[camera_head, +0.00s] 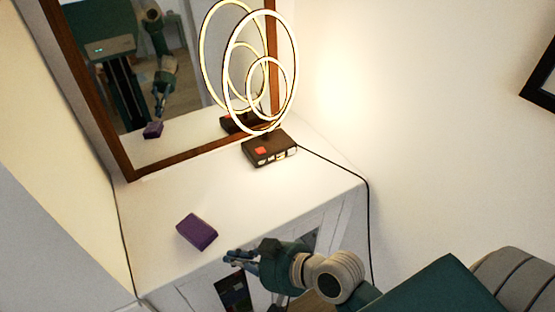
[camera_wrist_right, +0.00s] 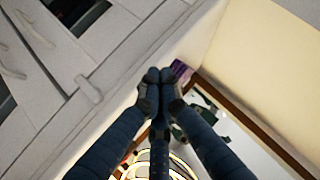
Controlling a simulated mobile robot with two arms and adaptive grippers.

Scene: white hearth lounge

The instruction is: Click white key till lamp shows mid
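The lamp (camera_head: 296,85) has glowing upright rings and stands on a dark base (camera_head: 262,153) near the mirror. A red patch shows on the base top, and small pale marks line its front face; I cannot tell which is the white key. The lamp is lit, and its rings also show at the bottom of the right wrist view (camera_wrist_right: 160,168). My right gripper (camera_head: 232,257) is at the cabinet's front edge, apart from the lamp and below it in the picture. Its fingertips (camera_wrist_right: 160,76) are together and empty. My left gripper is not directly in view.
A purple block (camera_head: 197,231) lies on the white cabinet top (camera_head: 160,205), just beyond my right gripper. A wood-framed mirror (camera_head: 128,165) leans behind and reflects the lamp, block and me. A black cord (camera_head: 369,215) runs over the cabinet's right edge. The top between block and lamp is clear.

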